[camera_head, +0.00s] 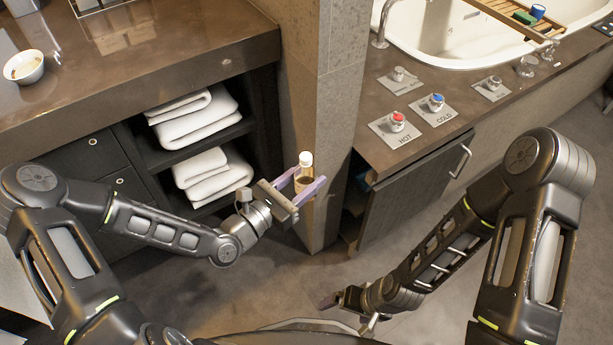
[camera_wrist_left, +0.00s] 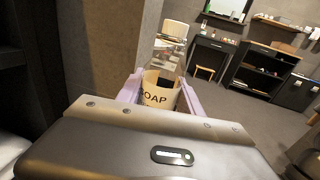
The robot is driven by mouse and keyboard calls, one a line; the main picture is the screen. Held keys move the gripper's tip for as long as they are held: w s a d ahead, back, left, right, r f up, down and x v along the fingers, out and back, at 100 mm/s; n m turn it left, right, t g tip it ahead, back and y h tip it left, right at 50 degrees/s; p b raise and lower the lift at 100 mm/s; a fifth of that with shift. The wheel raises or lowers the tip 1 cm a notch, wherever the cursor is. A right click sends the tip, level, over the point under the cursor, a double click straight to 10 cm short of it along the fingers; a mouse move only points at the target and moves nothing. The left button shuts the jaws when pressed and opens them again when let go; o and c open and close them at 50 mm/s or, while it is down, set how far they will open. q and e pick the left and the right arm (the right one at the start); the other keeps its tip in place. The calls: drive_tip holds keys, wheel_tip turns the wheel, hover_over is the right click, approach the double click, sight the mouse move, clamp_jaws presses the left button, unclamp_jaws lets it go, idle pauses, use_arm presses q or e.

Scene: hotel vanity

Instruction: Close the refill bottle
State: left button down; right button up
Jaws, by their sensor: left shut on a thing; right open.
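A small soap refill bottle (camera_head: 304,185) is held upright between the purple fingers of my left gripper (camera_head: 304,188), in front of the stone pillar. In the left wrist view the bottle (camera_wrist_left: 159,99) has a cream label reading "OAP", its first letter hidden, a clear upper part and a pale top (camera_wrist_left: 175,29). The pale top also shows in the head view (camera_head: 306,158). I cannot tell whether it is a separate cap or how firmly it sits. My right gripper (camera_head: 348,312) is open and empty, low near the bottom of the head view.
The counter with a white bowl (camera_head: 24,67) is at left, above shelves with folded white towels (camera_head: 195,118). At right are the tub deck, the red hot knob (camera_head: 397,119), the blue cold knob (camera_head: 436,102) and an open cabinet door (camera_head: 415,195). The floor between is clear.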

use_arm(q)
wheel_tip(320, 180, down, 2)
drive_tip(key=shift+f+b, duration=0.1)
drive_tip(key=shift+b, duration=0.35)
drive_tip(key=shift+s+d+f+b, duration=0.2)
drive_tip(key=shift+s+b, duration=0.05)
drive_tip(key=shift+b, duration=0.05)
drive_tip(key=shift+w+f+b, duration=0.1)
drive_tip(key=shift+f+b, duration=0.2)
drive_tip(key=shift+f, duration=0.05)
use_arm(e)
drive_tip(key=f, duration=0.3)
drive_tip(key=shift+s+d+f, duration=0.1)
drive_tip(key=shift+s+d, duration=0.1)
use_arm(q)
drive_tip(key=shift+a+r, duration=0.1)
